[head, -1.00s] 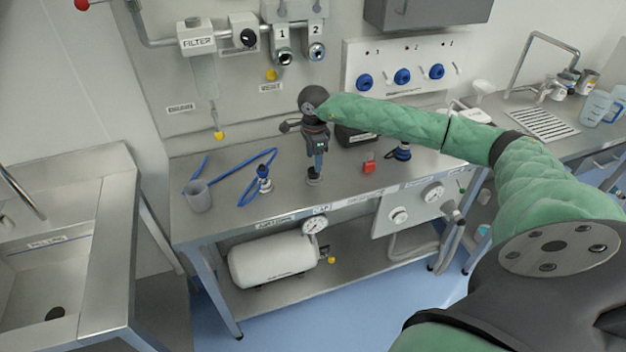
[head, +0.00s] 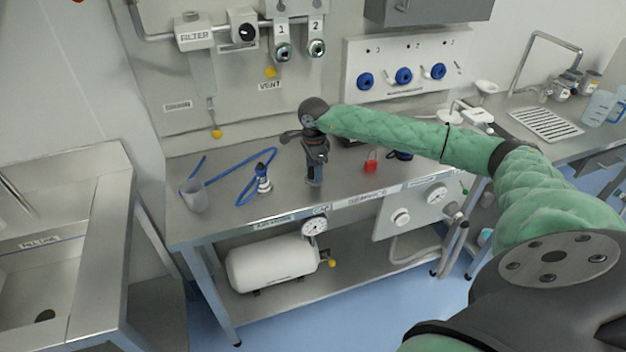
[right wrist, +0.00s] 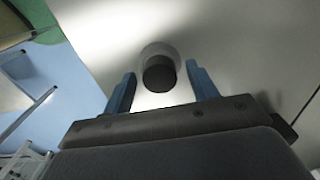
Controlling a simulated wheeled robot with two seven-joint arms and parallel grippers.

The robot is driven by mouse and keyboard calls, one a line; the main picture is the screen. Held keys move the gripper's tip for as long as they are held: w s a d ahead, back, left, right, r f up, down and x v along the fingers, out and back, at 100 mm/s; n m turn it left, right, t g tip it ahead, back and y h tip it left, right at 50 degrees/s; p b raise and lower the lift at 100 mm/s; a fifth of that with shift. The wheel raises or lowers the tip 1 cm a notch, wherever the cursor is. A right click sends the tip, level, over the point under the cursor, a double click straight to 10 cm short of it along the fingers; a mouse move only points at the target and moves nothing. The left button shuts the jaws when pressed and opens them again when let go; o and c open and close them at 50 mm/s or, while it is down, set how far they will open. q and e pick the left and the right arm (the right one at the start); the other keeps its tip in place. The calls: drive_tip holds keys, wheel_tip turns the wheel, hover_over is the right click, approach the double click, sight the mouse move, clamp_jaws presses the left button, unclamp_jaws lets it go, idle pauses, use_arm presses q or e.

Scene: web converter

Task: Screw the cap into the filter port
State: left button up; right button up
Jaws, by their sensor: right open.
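The filter housing (head: 195,36), labelled FILTER, is fixed to the back wall at upper left, with a clear bowl (head: 204,75) hanging below it. I cannot make out the port itself. My right gripper (head: 315,176) points down over the bench just behind the CAP label. In the right wrist view the blue fingers of the gripper (right wrist: 160,70) are spread apart. A short dark round piece on a pale round base, seemingly the cap (right wrist: 160,76), shows between the fingers, with gaps on both sides. In the head view the gripper mostly hides it. My left gripper is not in view.
A blue hose (head: 240,180), a grey cup (head: 194,196) and a blue-and-white fitting (head: 263,180) are on the bench left of my gripper. A red padlock-like piece (head: 371,163) lies to the right. A sink (head: 45,285) stands at far left.

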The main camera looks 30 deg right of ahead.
drive_tip(key=shift+b, duration=0.4)
idle(0.5)
drive_tip(key=c, duration=1.2)
